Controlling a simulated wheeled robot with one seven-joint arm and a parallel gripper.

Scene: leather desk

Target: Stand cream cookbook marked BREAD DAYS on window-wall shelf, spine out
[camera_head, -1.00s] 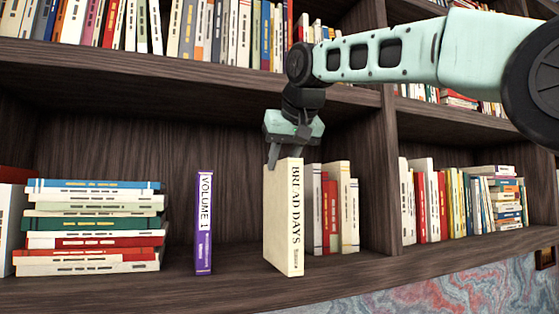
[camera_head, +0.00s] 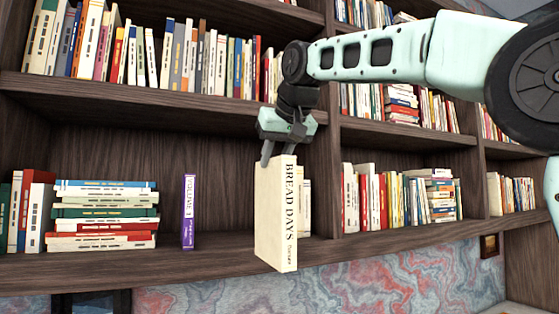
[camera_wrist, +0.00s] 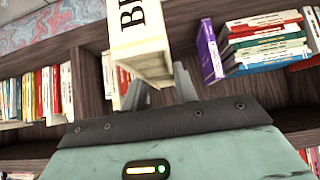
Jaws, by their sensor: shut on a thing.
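The cream cookbook (camera_head: 272,215) marked BREAD DAYS is upright in the head view, its lettered spine facing me. My gripper (camera_head: 277,153) is shut on its top edge from above. The book's lower end overlaps the front edge of the shelf (camera_head: 222,246) in the picture and reaches below it, so the book appears in front of the shelf. In the wrist view the cookbook (camera_wrist: 140,40) is at the top centre, with the first letters of its spine showing. The gripper's fingers (camera_wrist: 158,85) are partly hidden behind it.
A purple VOLUME 1 book (camera_head: 188,211) stands on the shelf to the left, with a bare gap beside it. Further left is a flat stack of books (camera_head: 105,215). Light-coloured books (camera_head: 304,205) stand just behind the cookbook on the right. An upright divider (camera_head: 328,190) follows.

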